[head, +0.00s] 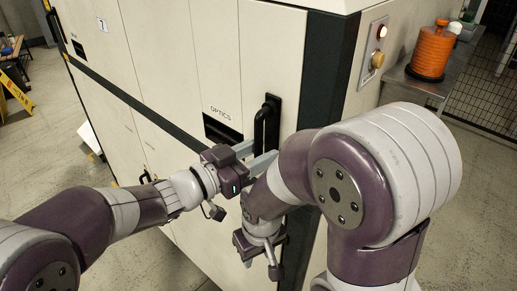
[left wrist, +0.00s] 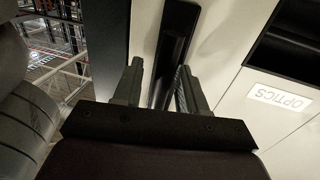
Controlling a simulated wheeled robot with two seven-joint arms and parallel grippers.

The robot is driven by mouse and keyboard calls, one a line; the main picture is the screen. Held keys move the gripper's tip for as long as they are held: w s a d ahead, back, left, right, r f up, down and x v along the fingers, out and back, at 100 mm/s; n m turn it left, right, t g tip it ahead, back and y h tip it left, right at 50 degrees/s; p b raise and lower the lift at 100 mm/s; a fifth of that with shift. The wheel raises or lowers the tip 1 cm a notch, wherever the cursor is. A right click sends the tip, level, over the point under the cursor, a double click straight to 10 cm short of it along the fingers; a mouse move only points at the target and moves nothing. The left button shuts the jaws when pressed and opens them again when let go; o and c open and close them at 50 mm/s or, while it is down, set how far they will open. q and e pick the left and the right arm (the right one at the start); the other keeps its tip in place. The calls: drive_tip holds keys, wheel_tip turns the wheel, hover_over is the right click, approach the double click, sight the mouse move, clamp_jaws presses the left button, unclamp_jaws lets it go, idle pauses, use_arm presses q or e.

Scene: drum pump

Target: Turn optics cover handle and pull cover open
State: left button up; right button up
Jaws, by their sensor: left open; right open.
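The optics cover (head: 215,85) is a pale cabinet panel labelled OPTICS, and it sits flush with the cabinet front. Its handle (head: 268,122) is a black upright bar on a black plate near the cabinet's right corner. My left gripper (head: 262,156) is open at the handle's lower end. In the left wrist view the black handle (left wrist: 174,50) runs between the two fingers (left wrist: 159,72); contact cannot be told. The lower end of the handle is partly hidden by my gripper. My right gripper (head: 258,258) is open and empty, low in front of the cabinet's corner.
A dark recessed slot (head: 222,129) lies left of the handle. A control plate (head: 374,52) with a lit red lamp and yellow button is on the side face.

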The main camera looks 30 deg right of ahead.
sight(242, 104)
use_arm(q)
drive_tip(key=shift+w, duration=0.15)
clamp_jaws()
drive_tip(key=shift+w, duration=0.1)
drive_tip(key=w+m, duration=0.1)
drive_tip(key=m+b, duration=0.1)
drive_tip(key=shift+w+a+m+y, duration=0.3)
drive_tip(key=shift+w+a, duration=0.05)
drive_tip(key=w+r+m, duration=0.1)
drive_tip(key=m, duration=0.1)
drive_tip(key=w+a+r+m+y, duration=0.1)
drive_tip(key=w+m, duration=0.1)
drive_tip(key=w+r+m+b, duration=0.1)
drive_tip(key=m, duration=0.2)
drive_tip(key=shift+w+a+r+t, duration=0.3)
drive_tip(key=shift+a+t, duration=0.1)
drive_tip(key=shift+w+a+r+m+t+y, duration=0.1)
drive_tip(key=shift+w+r+m+t+y, duration=0.1)
drive_tip(key=shift+r+m, duration=0.4)
drive_tip(key=shift+w+a+r+m+t+y, duration=0.1)
drive_tip(key=shift+w+r+m+y, duration=0.25)
drive_tip(key=shift+m, duration=0.4)
drive_tip(key=shift+w+a+r+m+t+y, duration=0.1)
drive_tip(key=shift+r+m, duration=0.45)
drive_tip(key=shift+m, duration=0.1)
